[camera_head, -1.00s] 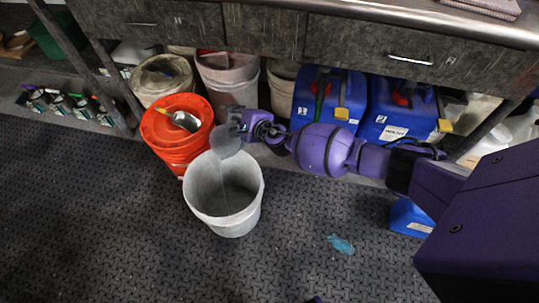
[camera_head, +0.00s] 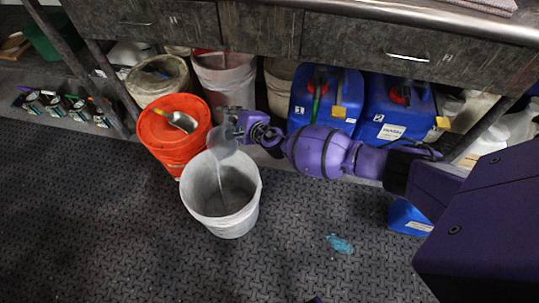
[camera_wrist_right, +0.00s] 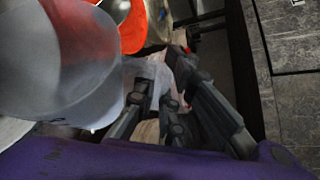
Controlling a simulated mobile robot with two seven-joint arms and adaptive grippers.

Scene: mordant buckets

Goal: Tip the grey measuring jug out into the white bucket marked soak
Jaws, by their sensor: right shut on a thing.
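The grey measuring jug (camera_head: 221,143) is tilted over the white bucket (camera_head: 196,203), its mouth down toward the opening. A thin pale stream runs from it into the bucket. The bucket stands upright on the floor; no marking on it is readable. My right gripper (camera_head: 236,124) is shut on the jug and holds it above the bucket's far rim. In the right wrist view the jug (camera_wrist_right: 92,88) fills the left side, close to the dark fingers (camera_wrist_right: 165,98). Where the fingers meet the jug is partly hidden. My left gripper is not in view.
An orange bucket (camera_head: 172,151) with a scoop (camera_head: 180,121) on top stands close behind the white bucket. Blue canisters (camera_head: 323,98) and pale buckets (camera_head: 224,77) stand under the bench (camera_head: 405,40). The floor in front is clear apart from a blue spot (camera_head: 340,244).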

